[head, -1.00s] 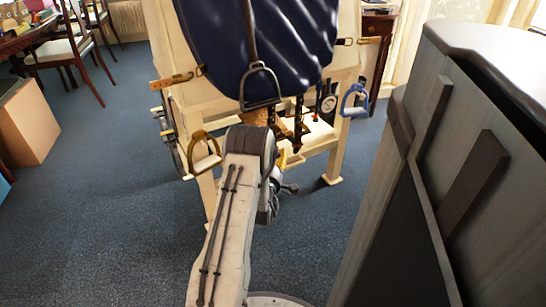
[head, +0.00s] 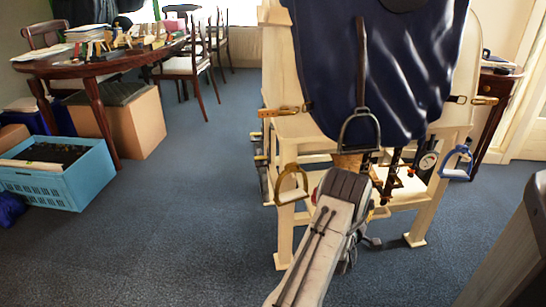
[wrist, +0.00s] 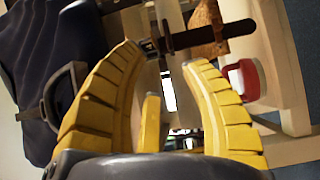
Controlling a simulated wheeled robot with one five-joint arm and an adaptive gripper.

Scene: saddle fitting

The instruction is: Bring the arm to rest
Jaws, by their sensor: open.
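My gripper (wrist: 166,55) shows in the wrist view as two yellow ribbed fingers. They are apart, with nothing held between their tips. A dark strap with a metal end (wrist: 205,37) lies just beyond the fingertips; I cannot tell whether they touch it. In the head view my arm reaches forward, low in front of the cream wooden stand (head: 285,236), and its own links mostly hide the gripper. The dark blue saddle cover (head: 385,70) drapes over the stand. A grey metal stirrup (head: 359,132) hangs down its front, just above my arm.
A tan stirrup (head: 291,184) and a blue stirrup (head: 457,162) hang at the stand's sides. A blue crate (head: 62,187), a cardboard box (head: 137,122) and a cluttered table (head: 80,66) are at the left. A grey cabinet (head: 515,245) stands at right. Carpet between is clear.

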